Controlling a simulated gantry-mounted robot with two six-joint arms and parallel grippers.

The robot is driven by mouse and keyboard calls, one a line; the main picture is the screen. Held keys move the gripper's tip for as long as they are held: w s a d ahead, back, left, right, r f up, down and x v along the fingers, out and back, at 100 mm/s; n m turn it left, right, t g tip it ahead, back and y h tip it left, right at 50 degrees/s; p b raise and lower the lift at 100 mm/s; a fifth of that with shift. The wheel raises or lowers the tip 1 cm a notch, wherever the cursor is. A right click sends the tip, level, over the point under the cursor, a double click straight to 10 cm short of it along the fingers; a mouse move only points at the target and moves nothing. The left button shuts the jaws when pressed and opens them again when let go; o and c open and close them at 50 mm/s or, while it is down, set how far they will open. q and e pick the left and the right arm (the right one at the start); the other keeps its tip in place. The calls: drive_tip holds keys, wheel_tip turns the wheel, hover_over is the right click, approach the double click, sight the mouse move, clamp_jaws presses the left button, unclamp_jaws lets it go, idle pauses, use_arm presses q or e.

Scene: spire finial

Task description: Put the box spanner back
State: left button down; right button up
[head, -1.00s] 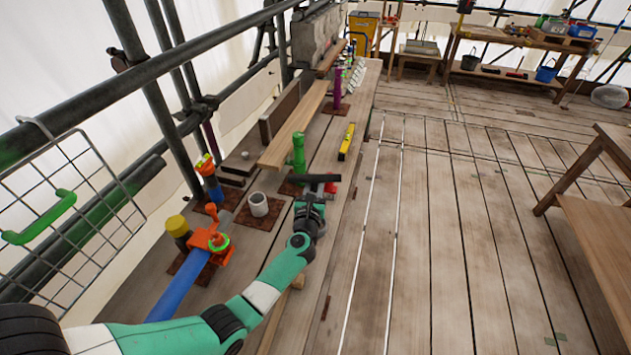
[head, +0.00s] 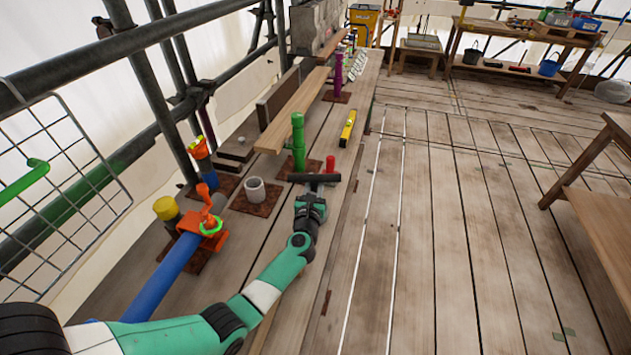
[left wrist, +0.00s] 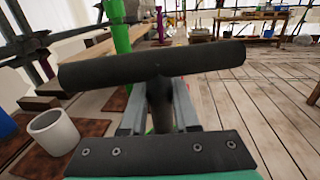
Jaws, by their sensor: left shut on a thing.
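The box spanner appears as a black T-bar (head: 314,178) on a dark shaft. My left gripper (head: 312,190) is shut on it, with the bar across and beyond the fingers. In the left wrist view the bar (left wrist: 110,68) lies nearly level and the shaft (left wrist: 160,100) sits between the fingers. The spanner's lower end is hidden. A green stepped post (head: 298,145) stands on a rusty plate just beyond the bar, and it also shows in the left wrist view (left wrist: 121,38). My right gripper is not in view.
A red cylinder (head: 330,164) stands just beyond the bar. A white cup (head: 256,190) is on a rusty plate to the left. An orange clamp (head: 201,222) sits on a blue pipe (head: 158,284). A yellow level (head: 348,128) lies further along.

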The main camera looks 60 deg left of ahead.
use_arm(q)
drive_tip(key=shift+f, duration=0.1)
unclamp_jaws()
idle(0.7)
drive_tip(key=shift+f, duration=0.2)
drive_tip(key=shift+f+b, duration=0.5)
drive_tip(key=shift+b, duration=0.1)
drive_tip(key=shift+p+v, duration=0.65)
drive_tip(key=shift+v, duration=0.45)
drive_tip(key=p+v, duration=0.2)
drive_tip(key=v, duration=0.4)
drive_tip(key=shift+s+d, duration=0.25)
drive_tip(key=shift+d, duration=0.05)
drive_tip(key=shift+r, duration=0.1)
